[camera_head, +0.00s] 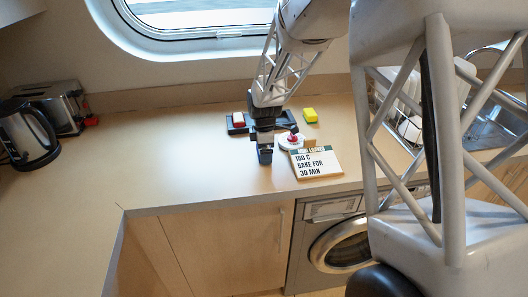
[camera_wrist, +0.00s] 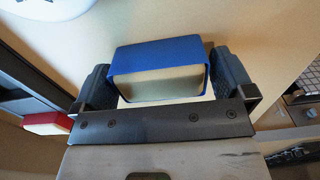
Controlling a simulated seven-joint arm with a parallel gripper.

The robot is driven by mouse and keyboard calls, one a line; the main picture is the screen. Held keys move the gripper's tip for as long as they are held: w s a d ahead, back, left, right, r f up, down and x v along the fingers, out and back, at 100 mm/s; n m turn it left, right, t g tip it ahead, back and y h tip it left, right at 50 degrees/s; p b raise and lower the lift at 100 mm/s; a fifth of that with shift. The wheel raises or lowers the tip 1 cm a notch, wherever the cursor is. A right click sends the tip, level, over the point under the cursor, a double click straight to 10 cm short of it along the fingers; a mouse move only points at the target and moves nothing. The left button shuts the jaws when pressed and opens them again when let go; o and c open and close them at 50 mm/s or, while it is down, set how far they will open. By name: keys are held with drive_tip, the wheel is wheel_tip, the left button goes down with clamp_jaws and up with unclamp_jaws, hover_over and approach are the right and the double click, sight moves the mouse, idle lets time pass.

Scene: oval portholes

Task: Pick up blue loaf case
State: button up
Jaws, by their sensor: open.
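The blue loaf case (camera_wrist: 158,52) has a blue outer wall and a pale, metallic-looking face. In the wrist view it sits between the two fingers of my gripper (camera_wrist: 160,82), with one dark finger close to each end. I cannot tell whether either finger touches it. In the head view my gripper (camera_head: 266,139) points down over the counter, left of the recipe sign.
A dark tray with a red and white item (camera_head: 239,119) lies behind my gripper. A yellow block (camera_head: 310,115), a white round item with a red top (camera_head: 291,140) and a recipe sign (camera_head: 316,163) stand to the right. The counter (camera_head: 185,150) is clear to the left.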

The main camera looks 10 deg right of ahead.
drive_tip(key=c, duration=0.8)
drive_tip(key=shift+r, duration=0.15)
drive_tip(key=shift+r, duration=0.85)
drive_tip(key=shift+s+r, duration=0.2)
drive_tip(key=shift+r, duration=0.65)
drive_tip(key=s, duration=0.5)
drive_tip(key=s+r, duration=0.1)
drive_tip(key=s, duration=0.4)
drive_tip(key=s+d, duration=0.1)
drive_tip(key=s, duration=0.4)
drive_tip(key=shift+s+r, duration=0.15)
drive_tip(key=shift+s, duration=0.15)
drive_tip(key=shift+w, duration=0.15)
